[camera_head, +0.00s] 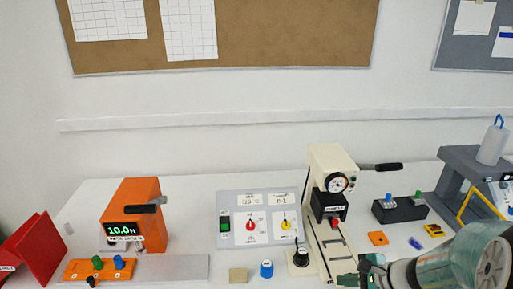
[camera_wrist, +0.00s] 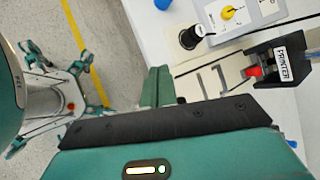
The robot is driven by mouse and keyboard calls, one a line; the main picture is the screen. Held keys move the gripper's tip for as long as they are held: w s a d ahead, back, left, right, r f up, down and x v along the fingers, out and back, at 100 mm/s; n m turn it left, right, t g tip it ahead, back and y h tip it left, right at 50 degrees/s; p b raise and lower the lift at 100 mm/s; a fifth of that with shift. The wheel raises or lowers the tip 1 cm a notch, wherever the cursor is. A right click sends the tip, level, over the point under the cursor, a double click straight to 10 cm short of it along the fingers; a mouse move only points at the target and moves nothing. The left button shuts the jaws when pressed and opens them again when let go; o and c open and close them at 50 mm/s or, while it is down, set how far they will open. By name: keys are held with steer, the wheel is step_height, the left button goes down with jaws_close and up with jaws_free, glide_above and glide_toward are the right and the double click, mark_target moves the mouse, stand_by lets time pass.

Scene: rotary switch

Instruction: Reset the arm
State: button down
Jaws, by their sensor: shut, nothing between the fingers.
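My arm (camera_head: 458,264) enters at the lower right of the head view, and my gripper (camera_head: 347,280) shows low in that view, near the front of the table. In the wrist view my gripper (camera_wrist: 157,72) shows its two green fingers pressed together with nothing between them. The grey switch panel (camera_head: 228,205) stands left of my gripper, apart from it. It bears a red rotary knob (camera_head: 251,225), a yellow rotary knob (camera_head: 286,224) and a green switch (camera_head: 225,223). The yellow knob (camera_wrist: 227,13) also shows at the top of the wrist view.
A cream press (camera_head: 333,165) with a black-topped knob (camera_head: 301,257) at its base stands close to my gripper. A blue cap (camera_head: 266,269) and a tan block (camera_head: 238,275) lie in front of the panel. An orange device (camera_head: 150,190) stands left, a black box (camera_head: 400,210) right.

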steer(key=s+a+r+n+h, duration=0.3)
steer(key=s+a+r+n, duration=0.1)
steer(key=r+n, duration=0.4)
steer(key=s+a+r+n+h, duration=0.3)
steer(key=s+a+r+n, duration=0.2)
steer(key=r+n, duration=0.3)
steer(key=shift+s+a+r+n+g, duration=0.25)
steer(key=shift+s+n+g, duration=0.05)
steer(key=shift+s+n, duration=0.65)
